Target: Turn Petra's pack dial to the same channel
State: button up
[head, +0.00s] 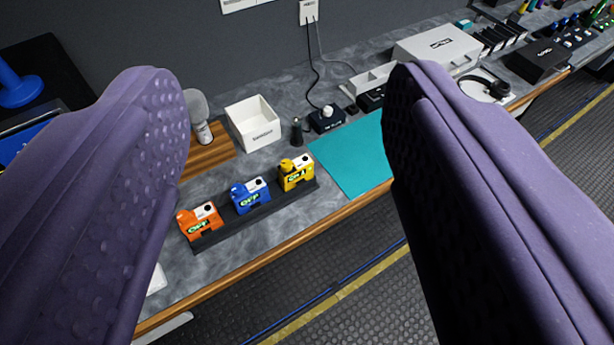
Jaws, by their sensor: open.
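Three small packs stand in a dark rack (222,238) near the bench's front edge: an orange one (199,219), a blue one (250,195) and a yellow one (296,173). Each has a small lit green display on its front and a dark round spot on top that may be its dial. The display characters are too small to read surely, and I cannot tell which pack is Petra's. My gripper (275,85) has its two purple padded fingers wide apart with nothing between them. The packs show beyond and between the fingers.
A teal mat (350,155) lies right of the rack. Behind stand a white bin (254,123), a grey microphone (199,115) on a wooden block, and a small dark box with a white knob (327,118). A white case (437,48) and headphones (484,86) are farther right. Floor lies in front.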

aim_at(286, 164)
jog(key=u, duration=1.85)
jog(key=l+z, duration=0.2)
jog(key=l, duration=0.35)
jog(key=i+l+z, duration=0.2)
jog(key=l, duration=0.3)
